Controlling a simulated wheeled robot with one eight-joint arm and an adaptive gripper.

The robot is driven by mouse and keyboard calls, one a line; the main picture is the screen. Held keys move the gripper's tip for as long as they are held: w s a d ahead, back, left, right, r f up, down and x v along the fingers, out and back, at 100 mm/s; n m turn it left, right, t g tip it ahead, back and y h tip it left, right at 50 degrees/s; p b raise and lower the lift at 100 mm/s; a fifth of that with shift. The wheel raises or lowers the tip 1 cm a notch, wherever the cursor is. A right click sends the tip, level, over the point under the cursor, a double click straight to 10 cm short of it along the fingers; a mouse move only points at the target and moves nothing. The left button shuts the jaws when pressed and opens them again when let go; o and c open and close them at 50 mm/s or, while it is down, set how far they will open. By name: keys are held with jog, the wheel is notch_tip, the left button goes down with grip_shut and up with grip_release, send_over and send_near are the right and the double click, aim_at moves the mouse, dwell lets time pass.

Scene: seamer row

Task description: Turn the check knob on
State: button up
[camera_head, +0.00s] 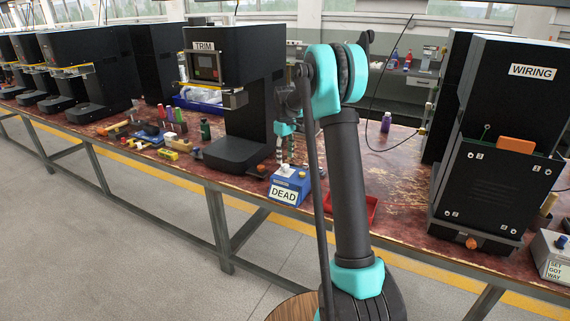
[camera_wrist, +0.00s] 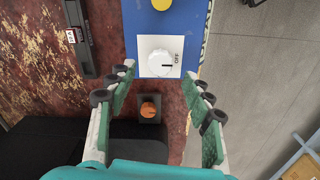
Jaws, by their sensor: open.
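A white knob (camera_wrist: 160,63) on a white plate sits on a blue box (camera_wrist: 150,22). Its dark mark points toward the word OFF at the right. In the head view the blue box (camera_head: 290,184) bears the label DEAD and stands at the bench's front edge. An orange knob (camera_wrist: 148,110) on a small dark base lies between my fingers, nearer my palm. I cannot read the word check on either knob. My gripper (camera_wrist: 160,75) is open, with its fingertips on both sides of the white knob and apart from it.
The black TRIM machine (camera_head: 232,80) stands left of the blue box. A red tray (camera_head: 365,207) lies to its right, partly behind my arm. The black WIRING machine (camera_head: 495,140) stands farther right. A yellow button (camera_wrist: 161,4) is on the blue box. Floor lies beyond the bench edge.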

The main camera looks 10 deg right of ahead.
aim_at(285, 165)
jog(key=shift+f, duration=1.95)
jog(key=shift+c, duration=0.2)
jog(key=c, duration=1.1)
